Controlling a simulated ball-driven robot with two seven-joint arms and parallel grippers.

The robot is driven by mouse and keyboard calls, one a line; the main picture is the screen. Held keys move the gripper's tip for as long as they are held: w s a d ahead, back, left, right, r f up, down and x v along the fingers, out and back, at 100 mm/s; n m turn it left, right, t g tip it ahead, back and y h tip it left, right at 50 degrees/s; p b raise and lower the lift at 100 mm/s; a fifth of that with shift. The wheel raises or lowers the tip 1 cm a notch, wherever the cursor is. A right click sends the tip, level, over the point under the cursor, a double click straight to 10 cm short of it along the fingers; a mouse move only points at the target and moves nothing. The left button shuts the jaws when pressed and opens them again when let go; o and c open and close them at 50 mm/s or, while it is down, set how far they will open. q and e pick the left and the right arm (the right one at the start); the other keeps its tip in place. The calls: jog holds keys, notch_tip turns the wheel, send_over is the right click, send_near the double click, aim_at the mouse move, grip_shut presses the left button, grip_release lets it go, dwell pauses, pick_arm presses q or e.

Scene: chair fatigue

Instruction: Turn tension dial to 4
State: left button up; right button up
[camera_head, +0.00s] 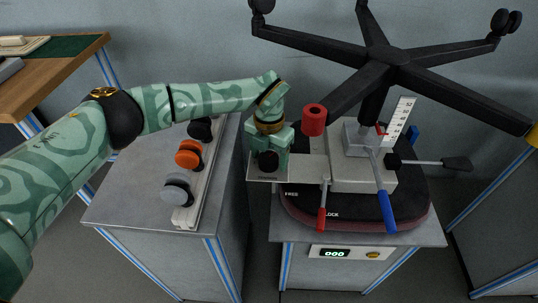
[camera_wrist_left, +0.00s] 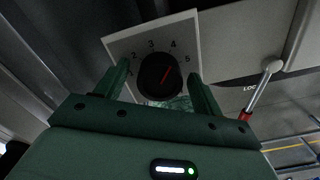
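The tension dial (camera_wrist_left: 158,78) is a round black knob on a pale plate (camera_wrist_left: 190,22) marked 1 to 5. In the left wrist view my left gripper (camera_wrist_left: 159,72) has one finger on each side of the dial, with visible gaps between fingers and knob. My right gripper is in neither view.
An upturned black chair base (camera_head: 392,58) is right of the dial, above a dark seat (camera_head: 410,195). Red (camera_head: 322,208) and blue (camera_head: 386,205) levers stick out nearby. A red cylinder (camera_head: 314,119) is close beside my gripper. Several knobs sit on a left-hand cabinet (camera_head: 130,205).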

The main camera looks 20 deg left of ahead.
aim_at(269, 156)
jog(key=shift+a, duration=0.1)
pick_arm(q)
jog(key=shift+r, duration=0.2)
notch_tip(269, 156, up, 6)
jog(key=p, duration=0.2)
jog(key=shift+f+p, duration=0.2)
jog(key=shift+p, duration=0.1)
notch_tip(269, 156, up, 10)
jog(key=p, duration=0.3)
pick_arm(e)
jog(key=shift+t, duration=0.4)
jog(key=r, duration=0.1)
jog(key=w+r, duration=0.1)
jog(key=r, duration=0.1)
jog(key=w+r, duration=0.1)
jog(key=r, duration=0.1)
pick_arm(q)
jog(key=shift+r, duration=0.1)
